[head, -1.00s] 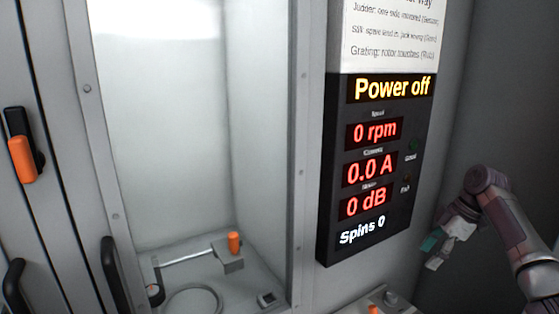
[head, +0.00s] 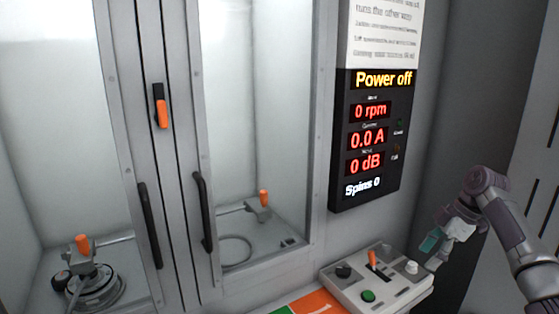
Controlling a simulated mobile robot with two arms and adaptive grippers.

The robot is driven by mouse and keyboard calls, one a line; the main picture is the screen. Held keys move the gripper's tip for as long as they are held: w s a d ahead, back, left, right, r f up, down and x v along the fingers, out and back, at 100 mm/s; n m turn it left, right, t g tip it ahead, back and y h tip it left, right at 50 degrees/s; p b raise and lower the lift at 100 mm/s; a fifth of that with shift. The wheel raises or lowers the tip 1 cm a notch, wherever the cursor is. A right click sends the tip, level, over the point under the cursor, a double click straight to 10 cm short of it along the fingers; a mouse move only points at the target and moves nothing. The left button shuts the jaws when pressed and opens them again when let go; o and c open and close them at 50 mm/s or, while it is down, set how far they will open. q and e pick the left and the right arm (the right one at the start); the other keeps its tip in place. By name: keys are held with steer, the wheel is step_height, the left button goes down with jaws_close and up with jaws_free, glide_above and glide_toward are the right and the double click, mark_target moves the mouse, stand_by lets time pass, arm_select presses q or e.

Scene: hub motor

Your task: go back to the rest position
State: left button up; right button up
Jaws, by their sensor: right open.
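My right gripper (head: 432,250) is at the right of the head view, with teal fingertips. It is open and empty, in the air just right of and above the control box (head: 389,300). It looks apart from the box. My left gripper is not in view. The display panel (head: 369,140) above the box reads Power off, 0 rpm, 0.0 A, 0 dB and Spins 0.
A cabinet with two glazed doors fills the left, with black handles (head: 150,226) and an orange latch (head: 162,113). Behind the left glass is a round motor-like part (head: 95,288) with an orange-topped clamp. Open space lies right of my arm.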

steer(key=s+a+f+m+h+b, duration=0.1)
steer(key=s+f+m, duration=0.2)
steer(key=f, duration=1.4)
steer(key=s+a+f+m+h+b, duration=0.1)
steer(key=s+f+m, duration=0.15)
steer(key=f, duration=1.45)
steer(key=s+a+f+m+h, duration=0.1)
steer(key=s+f+m, duration=0.1)
steer(key=s+f, duration=0.7)
steer(key=s+a+f+m+h, duration=0.1)
steer(key=s+f+m, duration=0.1)
steer(key=s+f, duration=0.65)
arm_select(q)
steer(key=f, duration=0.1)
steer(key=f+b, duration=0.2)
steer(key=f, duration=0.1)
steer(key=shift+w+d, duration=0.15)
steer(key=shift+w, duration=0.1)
arm_select(e)
steer(key=s+a+f+m, duration=0.1)
steer(key=s+a+f, duration=0.2)
steer(key=s, duration=0.8)
steer(key=s+a+f+m, duration=0.1)
steer(key=s+a+f, duration=0.2)
steer(key=s+f, duration=0.5)
steer(key=s+a+f+m, duration=0.1)
steer(key=s+a+f, duration=0.2)
steer(key=s, duration=1.2)
step_height(320, 180, down, 3)
steer(key=shift+r, duration=0.1)
